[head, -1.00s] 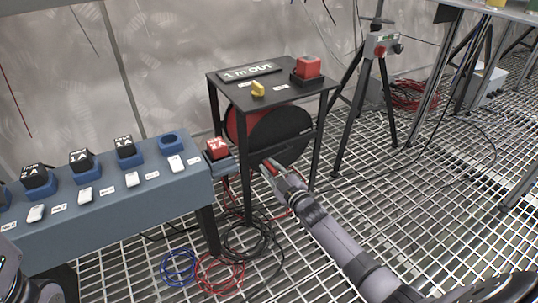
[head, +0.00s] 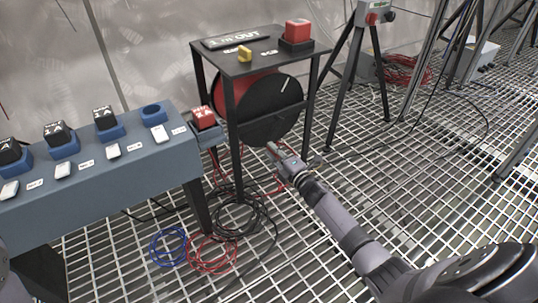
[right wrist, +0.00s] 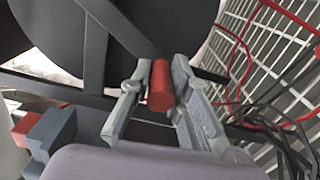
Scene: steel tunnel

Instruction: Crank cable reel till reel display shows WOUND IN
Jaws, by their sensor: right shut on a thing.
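The cable reel is a red drum with a black disc (head: 272,112), set under a black frame stand (head: 233,140). The display plate (head: 236,41) on the stand top appears to read 1 m OUT. My right gripper (head: 277,150) is at the lower edge of the disc. In the right wrist view its fingers close on the red crank handle (right wrist: 160,88), with a dark crank arm behind it. In the head view the handle is mostly hidden by the gripper. My left gripper is not in view.
A yellow knob (head: 244,54) and a red block (head: 297,31) are on the stand top. A blue-grey bench (head: 110,180) with several blocks stands at left. Loose black cables (head: 240,215) and red and blue cables lie on the grating. A tripod (head: 356,70) stands behind right.

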